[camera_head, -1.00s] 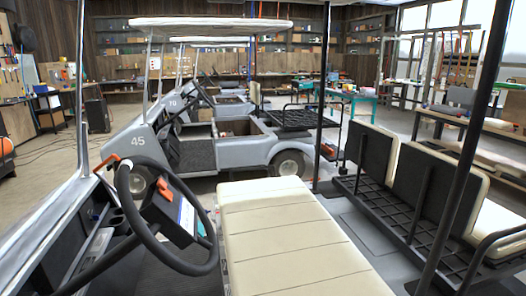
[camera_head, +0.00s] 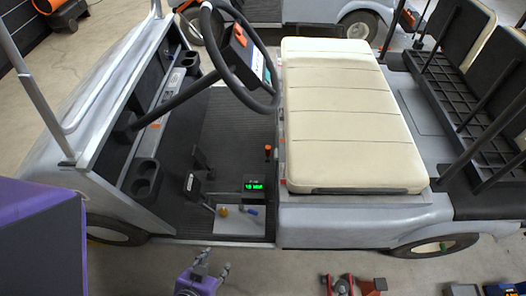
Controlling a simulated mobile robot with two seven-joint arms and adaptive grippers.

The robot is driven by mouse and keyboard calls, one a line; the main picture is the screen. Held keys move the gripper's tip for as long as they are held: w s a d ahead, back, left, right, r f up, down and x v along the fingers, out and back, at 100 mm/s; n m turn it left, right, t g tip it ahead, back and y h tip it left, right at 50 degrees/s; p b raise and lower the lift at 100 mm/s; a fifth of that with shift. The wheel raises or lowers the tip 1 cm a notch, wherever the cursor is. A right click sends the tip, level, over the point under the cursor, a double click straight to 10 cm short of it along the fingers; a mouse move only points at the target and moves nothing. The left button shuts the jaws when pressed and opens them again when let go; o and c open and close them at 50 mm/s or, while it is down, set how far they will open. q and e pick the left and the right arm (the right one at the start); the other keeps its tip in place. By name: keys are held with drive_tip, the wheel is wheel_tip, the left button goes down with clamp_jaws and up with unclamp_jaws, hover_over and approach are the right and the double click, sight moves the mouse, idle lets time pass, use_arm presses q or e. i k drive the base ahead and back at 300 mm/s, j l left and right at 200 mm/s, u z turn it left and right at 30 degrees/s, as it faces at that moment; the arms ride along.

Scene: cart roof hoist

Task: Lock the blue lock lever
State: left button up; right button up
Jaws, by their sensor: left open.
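A small blue lever (camera_head: 251,211) lies low on the cart's floor, at the right part of a white plate (camera_head: 238,226) near the side opening. My left gripper (camera_head: 215,264) is at the bottom of the view, outside the cart, below and left of the lever. Its grey fingers are spread and empty, apart from the lever. My right gripper is not in view.
The steering wheel (camera_head: 236,52) and column stand over the floor well. The cream seat (camera_head: 345,110) is to the right. The cart's sill bounds the opening. A red and dark item (camera_head: 341,285) sits low at the bottom, right of my gripper.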

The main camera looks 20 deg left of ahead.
sight(249, 211)
drive_tip(key=u, duration=0.7)
